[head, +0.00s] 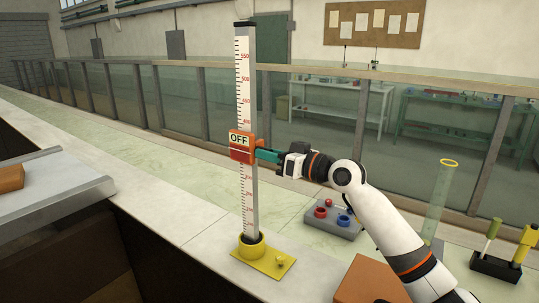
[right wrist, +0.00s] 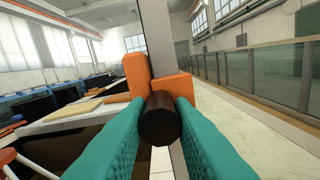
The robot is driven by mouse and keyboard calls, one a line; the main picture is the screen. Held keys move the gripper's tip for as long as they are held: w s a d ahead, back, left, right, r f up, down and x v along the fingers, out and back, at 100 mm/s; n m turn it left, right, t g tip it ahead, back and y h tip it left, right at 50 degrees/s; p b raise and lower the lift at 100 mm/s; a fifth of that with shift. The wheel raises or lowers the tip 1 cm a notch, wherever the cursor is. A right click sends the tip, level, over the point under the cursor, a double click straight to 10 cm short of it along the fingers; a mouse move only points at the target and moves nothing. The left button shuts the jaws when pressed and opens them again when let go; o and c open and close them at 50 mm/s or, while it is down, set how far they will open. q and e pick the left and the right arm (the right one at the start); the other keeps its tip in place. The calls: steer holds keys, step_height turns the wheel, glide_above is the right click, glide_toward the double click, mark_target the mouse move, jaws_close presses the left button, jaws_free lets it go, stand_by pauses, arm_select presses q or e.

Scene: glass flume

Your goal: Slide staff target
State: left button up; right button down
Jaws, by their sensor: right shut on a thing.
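The staff (head: 250,195) stands upright in a yellow base (head: 252,246) on the pale bench top. My left gripper is in neither view.
The glass flume (head: 330,108) runs behind the staff. A grey box with red and blue knobs (head: 333,217) is on the bench. A clear cylinder (head: 437,203) and a black tool rack (head: 495,267) stand at right. An orange-brown block (head: 372,283) lies below my right arm.

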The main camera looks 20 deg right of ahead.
steer(key=shift+f, duration=0.1)
step_height(320, 180, down, 4)
steer(key=b, duration=0.3)
steer(key=c, duration=1.3)
jaws_free()
steer(key=shift+o, duration=0.2)
steer(key=shift+d, duration=0.1)
